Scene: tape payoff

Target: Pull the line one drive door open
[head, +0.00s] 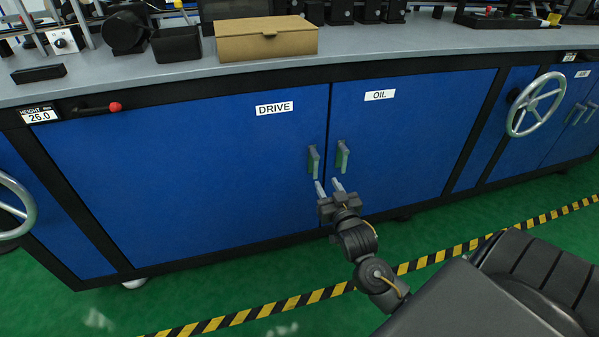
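The blue drive door (190,165) carries a white DRIVE label and looks shut, flush with the cabinet front. Its upright grey handle (314,162) is near the door's right edge. Beside it on the right is the blue oil door (400,140) with a similar handle (343,156); it also looks shut. My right gripper (328,186) is just below the two handles, its fingers pointing up toward them and spread apart with nothing visible between them. I cannot tell whether a fingertip touches the drive handle. My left gripper is not in view.
A grey worktop (360,40) runs above the doors, holding a cardboard box (266,40). A red-knobbed lever (114,106) sits above the drive door. Handwheels (536,104) stand out at both sides. The green floor (440,238) in front is clear, with a yellow-black stripe.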

